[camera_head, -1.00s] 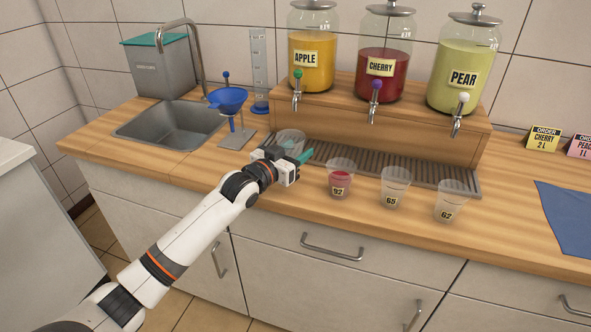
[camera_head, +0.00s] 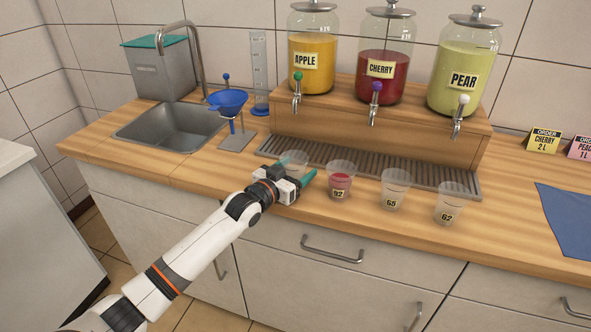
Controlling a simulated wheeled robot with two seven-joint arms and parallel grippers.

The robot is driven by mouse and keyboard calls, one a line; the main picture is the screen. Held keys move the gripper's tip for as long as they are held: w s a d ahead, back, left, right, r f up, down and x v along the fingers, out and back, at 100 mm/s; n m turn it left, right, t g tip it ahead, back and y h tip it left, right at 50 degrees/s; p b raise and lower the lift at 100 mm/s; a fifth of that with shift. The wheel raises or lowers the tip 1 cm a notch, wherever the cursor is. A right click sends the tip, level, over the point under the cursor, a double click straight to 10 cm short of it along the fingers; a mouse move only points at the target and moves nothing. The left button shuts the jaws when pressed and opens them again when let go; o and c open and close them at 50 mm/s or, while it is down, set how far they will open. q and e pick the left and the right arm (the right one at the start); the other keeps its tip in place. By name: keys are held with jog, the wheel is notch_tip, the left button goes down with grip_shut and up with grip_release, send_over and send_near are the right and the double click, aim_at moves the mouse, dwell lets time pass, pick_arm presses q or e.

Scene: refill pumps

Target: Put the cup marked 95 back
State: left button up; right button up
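A clear, empty-looking cup (camera_head: 295,160) is between the fingers of my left gripper (camera_head: 293,174), at the left end of the row of cups. The gripper hides its lower part, and no number shows on it. I cannot tell whether its base touches the counter. A teal fingertip of my gripper is close to the 92 cup. My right gripper is not in view.
A slotted drip tray (camera_head: 400,171) lies behind the cups, under the apple (camera_head: 311,55), cherry (camera_head: 384,62) and pear (camera_head: 461,70) dispensers. A blue funnel (camera_head: 228,101) on a stand and a sink (camera_head: 170,127) are at the left.

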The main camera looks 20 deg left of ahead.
pick_arm(q)
jog(key=shift+r, duration=0.2)
jog(key=shift+s+a+f, duration=0.1)
jog(key=shift+s, duration=0.25)
jog(key=v, duration=1.1)
jog(key=shift+s, duration=0.2)
